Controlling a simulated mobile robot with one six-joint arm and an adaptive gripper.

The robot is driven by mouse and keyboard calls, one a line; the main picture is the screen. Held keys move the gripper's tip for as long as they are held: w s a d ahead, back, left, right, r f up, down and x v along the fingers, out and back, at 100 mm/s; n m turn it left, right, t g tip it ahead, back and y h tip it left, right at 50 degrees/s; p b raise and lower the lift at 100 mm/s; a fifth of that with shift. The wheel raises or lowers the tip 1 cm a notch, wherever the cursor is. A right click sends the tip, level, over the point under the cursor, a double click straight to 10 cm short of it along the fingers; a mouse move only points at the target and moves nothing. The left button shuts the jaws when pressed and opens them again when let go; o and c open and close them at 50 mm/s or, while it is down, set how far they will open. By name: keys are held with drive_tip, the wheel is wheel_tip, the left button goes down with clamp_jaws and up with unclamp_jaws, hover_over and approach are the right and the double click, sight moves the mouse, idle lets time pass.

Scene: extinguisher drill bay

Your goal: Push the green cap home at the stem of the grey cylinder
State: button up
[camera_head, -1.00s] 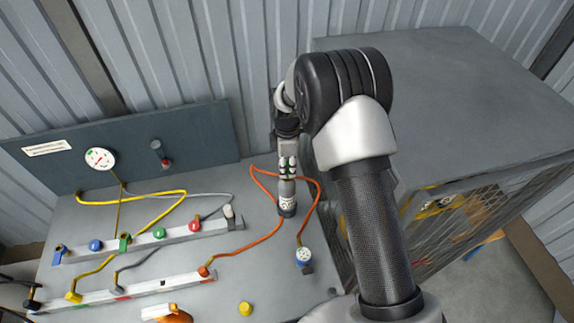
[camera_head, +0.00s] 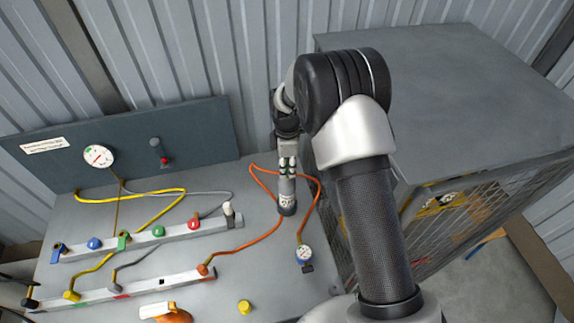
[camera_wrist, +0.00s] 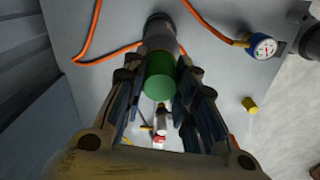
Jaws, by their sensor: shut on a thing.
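The grey cylinder (camera_head: 286,203) stands upright on the bench, with a pale label on its side; it also shows in the wrist view (camera_wrist: 160,28). The green cap (camera_wrist: 160,78) is at its upper end, between my fingers. My gripper (camera_wrist: 162,74) points down over the cylinder and is shut on the green cap. In the head view my gripper (camera_head: 288,168) is directly above the cylinder, with only bits of green showing between the fingers. The stem is hidden behind the cap, and I cannot tell whether the cap is fully seated.
An orange hose (camera_head: 260,235) loops around the cylinder to a blue gauge (camera_head: 304,254). A yellow cap (camera_head: 245,306) lies near the front. Racks with coloured caps (camera_head: 150,236) are at left. A mesh cage (camera_head: 440,60) stands close on the right.

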drive_tip(key=o, duration=0.9)
drive_tip(key=shift+c, duration=0.2)
drive_tip(key=s+d+r+m+t+b, duration=0.1)
drive_tip(key=s+d+r+m+b, duration=0.15)
drive_tip(key=r, duration=0.65)
drive_tip(key=s+d+r+m+b, duration=0.1)
drive_tip(key=s+r, duration=0.2)
drive_tip(key=r, duration=0.6)
drive_tip(key=s+d+r+m+t+b, duration=0.1)
drive_tip(key=s+d+r+m+b, duration=0.1)
drive_tip(key=s+m, duration=0.15)
drive_tip(key=s+d+r+m+b, duration=0.2)
drive_tip(key=s, duration=0.3)
drive_tip(key=s+d+f+m+t+b, duration=0.1)
drive_tip(key=s+d+f+m+b, duration=0.1)
drive_tip(key=s, duration=0.7)
drive_tip(key=s+d+f+m+t+b, duration=0.1)
drive_tip(key=s+d+f+m+b, duration=0.1)
drive_tip(key=s+m, duration=0.5)
wheel_tip(320, 180, down, 2)
drive_tip(key=s+b, duration=0.1)
drive_tip(key=s, duration=0.1)
drive_tip(key=shift+s+f+t+b, duration=0.15)
drive_tip(key=shift+s+t+b, duration=0.15)
drive_tip(key=shift+s+b, duration=0.1)
